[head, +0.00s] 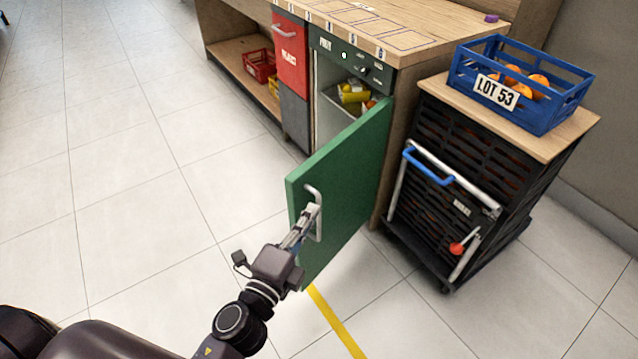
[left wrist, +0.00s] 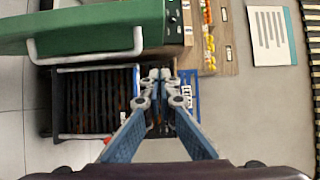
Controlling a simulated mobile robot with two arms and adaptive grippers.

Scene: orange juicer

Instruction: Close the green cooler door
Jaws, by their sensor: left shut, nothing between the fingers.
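The green cooler door (head: 348,170) stands wide open, swung out from the cooler (head: 335,110) under the wooden counter. It has a pale bar handle (head: 314,222) on the face towards me. In the left wrist view the door (left wrist: 90,22) fills the upper left, with its handle (left wrist: 80,56) along its lower side. My left gripper (head: 312,212) overlaps the handle in the head view. Its shut, empty fingertips (left wrist: 154,74) lie just right of the handle's end in the wrist view. I cannot tell whether they touch handle or door. My right gripper is not in view.
A black slatted cart (head: 465,170) with a wooden top stands right of the door, carrying a blue crate (head: 545,115) of oranges. A red drawer front (head: 290,55) is left of the cooler. Yellow items (head: 353,93) sit inside the cooler. The tiled floor at left is clear.

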